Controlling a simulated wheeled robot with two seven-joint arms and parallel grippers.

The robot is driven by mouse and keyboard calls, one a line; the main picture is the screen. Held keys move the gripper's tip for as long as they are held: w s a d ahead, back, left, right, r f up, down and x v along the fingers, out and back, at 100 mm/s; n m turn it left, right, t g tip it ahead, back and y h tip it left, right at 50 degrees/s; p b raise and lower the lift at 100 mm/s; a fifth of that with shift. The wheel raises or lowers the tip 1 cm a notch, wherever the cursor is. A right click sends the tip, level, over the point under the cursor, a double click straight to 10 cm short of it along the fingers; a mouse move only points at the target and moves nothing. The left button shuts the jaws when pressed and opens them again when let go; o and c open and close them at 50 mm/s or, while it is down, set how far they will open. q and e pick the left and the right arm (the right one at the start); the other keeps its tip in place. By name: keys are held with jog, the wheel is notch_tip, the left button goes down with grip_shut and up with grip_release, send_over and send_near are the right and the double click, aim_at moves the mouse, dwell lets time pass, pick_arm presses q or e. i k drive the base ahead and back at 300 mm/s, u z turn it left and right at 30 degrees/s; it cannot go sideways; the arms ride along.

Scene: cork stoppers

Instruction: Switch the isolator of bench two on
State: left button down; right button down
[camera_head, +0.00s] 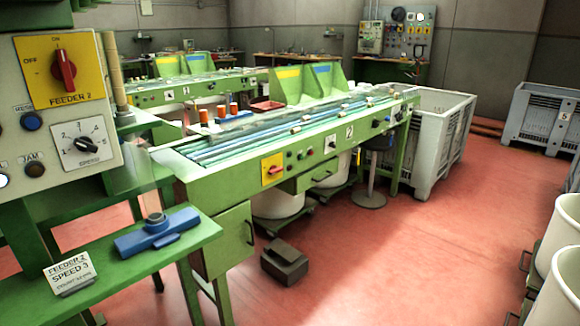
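Bench two (225,185) is the long green bench in the middle, with a white "2" plate (349,132) on its front rail. A yellow isolator plate with a small red handle (272,170) is on the near left part of that rail. The handle looks closer to sideways than upright, but it is small and its markings cannot be read. Neither of my grippers is in view.
A nearer panel at left has another red switch (64,69), marked FEEDER 2, upright towards ON. Below it a green shelf holds a blue fitting (157,234) and a card (70,272). A dark step box (284,262) stands before bench two. Red floor (400,260) at right is clear.

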aim_at(274, 169)
jog(key=z, duration=0.9)
jog(key=i, duration=1)
jog(key=z, duration=0.7)
jog(key=i, duration=1.45)
jog(key=u, duration=1.4)
jog(key=i, duration=0.6)
jog(key=u, duration=0.65)
